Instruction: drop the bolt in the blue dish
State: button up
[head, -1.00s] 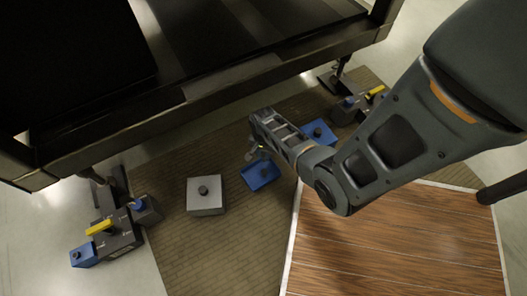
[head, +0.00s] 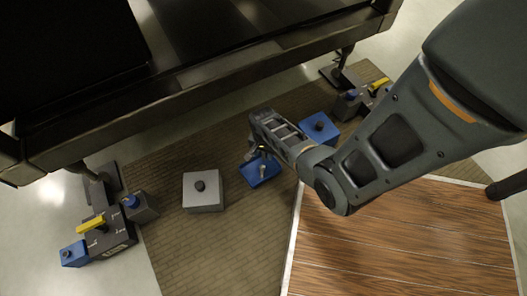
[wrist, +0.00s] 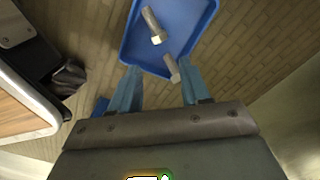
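The blue dish (head: 250,178) lies on the brown mat below my gripper (head: 259,153). In the wrist view the dish (wrist: 205,12) fills the top middle, and a grey bolt (wrist: 152,22) with a pale end shows inside its outline. A second grey bolt-like piece (wrist: 172,68) overlaps the dish's near rim. I cannot tell whether it rests there or is above it. My gripper (wrist: 158,88) has its two fingers wide apart, one on each side, with neither touching that piece. It is open.
A grey block with a dark knob (head: 203,192) stands left of the dish, and a blue block with a dark knob (head: 319,128) stands to the right. Fixtures with yellow handles stand at far left (head: 92,224) and upper right (head: 380,84). A wooden tabletop (head: 400,235) lies at lower right.

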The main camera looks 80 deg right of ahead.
jog(key=shift+o, duration=0.6)
notch_tip(320, 180, up, 8)
jog(key=p, duration=0.4)
